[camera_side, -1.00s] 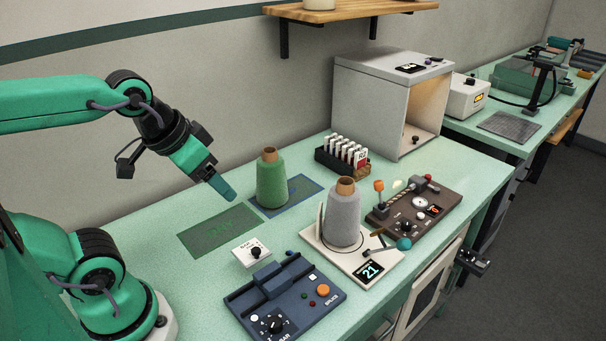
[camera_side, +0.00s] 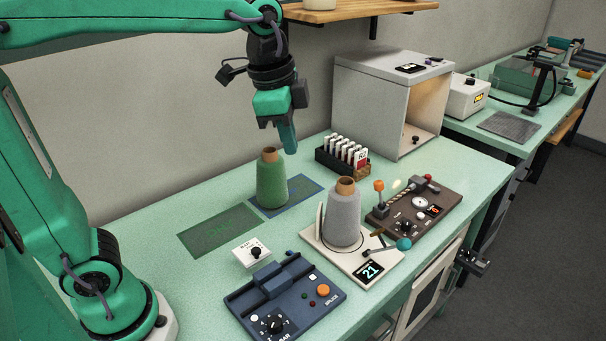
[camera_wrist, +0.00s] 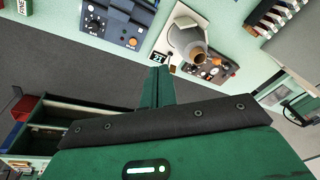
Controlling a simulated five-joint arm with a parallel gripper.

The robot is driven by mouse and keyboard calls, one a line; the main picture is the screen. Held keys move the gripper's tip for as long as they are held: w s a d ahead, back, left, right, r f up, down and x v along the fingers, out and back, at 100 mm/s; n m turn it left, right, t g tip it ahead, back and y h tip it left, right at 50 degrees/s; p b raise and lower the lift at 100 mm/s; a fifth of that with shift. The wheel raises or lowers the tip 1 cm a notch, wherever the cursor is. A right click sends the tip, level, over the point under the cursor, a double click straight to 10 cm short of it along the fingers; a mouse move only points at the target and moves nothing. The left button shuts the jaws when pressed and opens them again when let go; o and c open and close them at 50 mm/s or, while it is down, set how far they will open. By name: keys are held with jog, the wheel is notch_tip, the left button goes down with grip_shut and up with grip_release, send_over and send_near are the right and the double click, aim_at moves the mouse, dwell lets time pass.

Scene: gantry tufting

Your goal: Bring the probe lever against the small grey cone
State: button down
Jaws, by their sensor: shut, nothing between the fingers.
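The small grey cone (camera_side: 343,215) stands upright on a cream base plate (camera_side: 314,237) with a display reading 21; it also shows in the wrist view (camera_wrist: 182,36). The probe lever (camera_side: 385,245), a grey arm with a teal ball end, sticks out from the base at the cone's front right, its ball apart from the cone. In the wrist view I cannot make out the lever clearly. My gripper (camera_side: 289,140) is shut and empty, high above the bench, behind and to the left of the grey cone; its fingers also show in the wrist view (camera_wrist: 158,88).
A green cone (camera_side: 271,180) stands on a blue-marked mat, below my gripper. A blue splice box (camera_side: 284,299), a white knob box (camera_side: 251,252), a dark brown panel (camera_side: 440,200) and a card rack (camera_side: 341,158) surround the base. A grey booth (camera_side: 372,101) stands behind.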

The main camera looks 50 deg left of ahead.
jog(key=w+d+m+g, duration=0.2)
jog(key=w+d+m, duration=0.3)
jog(key=w+d, duration=0.15)
jog(key=m+g+y, duration=0.1)
jog(key=m+g, duration=0.2)
jog(key=m, duration=0.6)
send_over(407, 244)
jog(key=s, duration=0.2)
jog(key=w+x, duration=0.2)
jog(key=x, duration=0.5)
jog(key=d+f+m+y, duration=0.1)
jog(key=d+f+m, duration=0.3)
jog(key=d+f, duration=0.1)
jog(key=shift+d+f+m+g, duration=0.3)
jog(key=shift+s+f, duration=0.15)
jog(key=shift+a+x, duration=0.3)
jog(key=shift+x, duration=4.65)
jog(key=shift+w+a+r, duration=0.3)
jog(key=shift+w+a, duration=0.2)
jog(key=shift+w, duration=0.35)
jog(key=shift+w+a+r, duration=0.25)
jog(key=shift+w+a, duration=0.3)
jog(key=shift+w, duration=0.3)
jog(key=shift+a+r, duration=0.1)
jog(key=shift+a+r, duration=0.2)
